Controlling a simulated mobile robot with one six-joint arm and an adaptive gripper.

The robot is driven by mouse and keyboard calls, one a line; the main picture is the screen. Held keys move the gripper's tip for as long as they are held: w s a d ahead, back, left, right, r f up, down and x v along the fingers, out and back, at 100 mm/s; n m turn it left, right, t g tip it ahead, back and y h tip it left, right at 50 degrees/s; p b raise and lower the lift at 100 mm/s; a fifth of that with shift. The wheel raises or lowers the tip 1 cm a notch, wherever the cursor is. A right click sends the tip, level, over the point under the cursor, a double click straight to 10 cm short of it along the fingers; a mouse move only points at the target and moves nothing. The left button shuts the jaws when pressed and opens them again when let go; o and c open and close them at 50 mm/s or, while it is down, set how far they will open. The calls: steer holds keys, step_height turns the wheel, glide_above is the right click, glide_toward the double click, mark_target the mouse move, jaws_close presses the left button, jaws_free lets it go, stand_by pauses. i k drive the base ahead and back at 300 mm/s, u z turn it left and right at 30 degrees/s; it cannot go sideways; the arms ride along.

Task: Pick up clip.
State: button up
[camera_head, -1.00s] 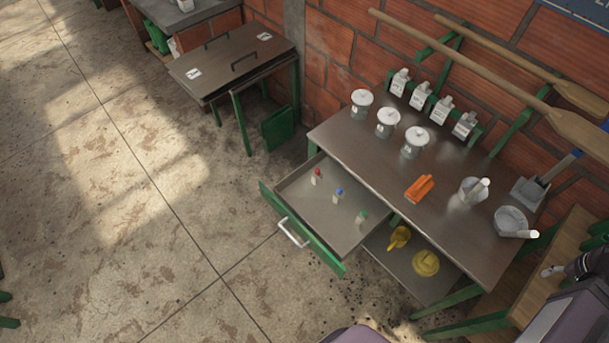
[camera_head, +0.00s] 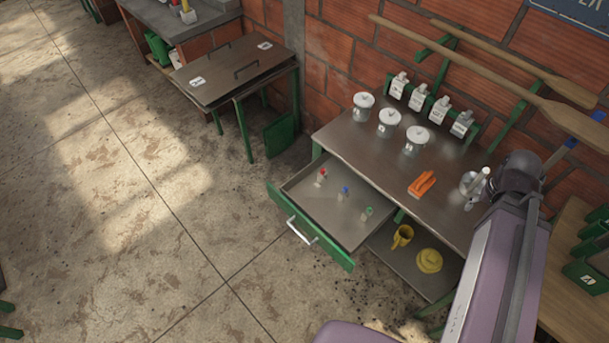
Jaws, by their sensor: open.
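The orange clip (camera_head: 422,184) lies on the metal table (camera_head: 365,150), toward its right part. Nothing touches it that I can see. My arm, purple with a dark joint, rises at the right and covers the table's right end.
Lidded jars (camera_head: 388,123) stand behind the clip, with labelled bottles (camera_head: 418,97) in a rack. An open drawer (camera_head: 325,210) holds small red, blue and green-topped items. Yellow things (camera_head: 428,261) sit on the lower shelf. Wooden paddles (camera_head: 500,75) hang on the brick wall.

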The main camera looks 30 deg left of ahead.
mark_target(322, 173)
steer(key=u, duration=0.8)
steer(key=i, duration=0.6)
steer(key=u, duration=0.05)
steer(key=k, duration=0.6)
steer(key=z, duration=0.1)
